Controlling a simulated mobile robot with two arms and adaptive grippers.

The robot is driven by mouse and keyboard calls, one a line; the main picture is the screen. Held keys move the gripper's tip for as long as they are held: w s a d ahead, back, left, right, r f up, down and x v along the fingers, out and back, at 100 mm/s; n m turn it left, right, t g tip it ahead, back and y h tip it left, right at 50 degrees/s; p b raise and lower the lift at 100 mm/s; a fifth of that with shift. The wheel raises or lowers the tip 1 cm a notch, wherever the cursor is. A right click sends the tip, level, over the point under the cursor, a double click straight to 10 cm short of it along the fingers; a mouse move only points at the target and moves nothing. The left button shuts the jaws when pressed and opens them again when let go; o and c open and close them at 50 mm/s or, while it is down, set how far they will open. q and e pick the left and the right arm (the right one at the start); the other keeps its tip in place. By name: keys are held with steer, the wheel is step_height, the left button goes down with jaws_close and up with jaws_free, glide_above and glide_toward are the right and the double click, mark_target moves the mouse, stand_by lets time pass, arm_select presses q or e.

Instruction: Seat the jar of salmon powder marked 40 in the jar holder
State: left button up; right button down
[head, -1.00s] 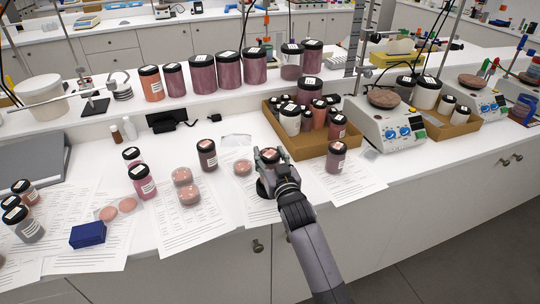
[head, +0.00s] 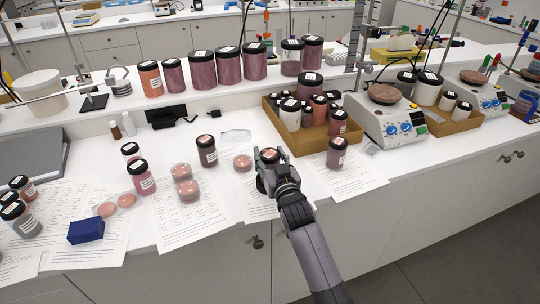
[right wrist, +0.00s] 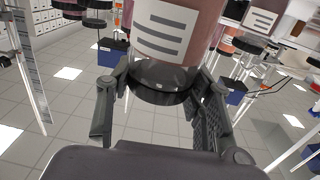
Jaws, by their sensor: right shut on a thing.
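My right gripper (head: 269,158) is shut on a jar with a black lid (head: 271,154) above the front of the white bench. In the right wrist view the jar's salmon-pink body with a white label (right wrist: 168,28) fills the top, upside down in the picture. Its clear glass end and black lid (right wrist: 163,98) lie between the two fingers. The number on the label cannot be read. I cannot make out the jar holder with certainty; my gripper and arm cover the bench there. My left gripper is not in view.
A pink-filled jar (head: 336,153) stands to the right, before a cardboard tray (head: 304,151) of jars. A dark jar (head: 207,151) and lidded dishes (head: 187,190) stand to the left among paper sheets.

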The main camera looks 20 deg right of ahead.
steer(key=shift+f+b, duration=0.5)
steer(key=shift+f, duration=0.35)
steer(key=c, duration=0.7)
jaws_free()
steer(key=s, duration=1.2)
steer(key=shift+a, duration=0.1)
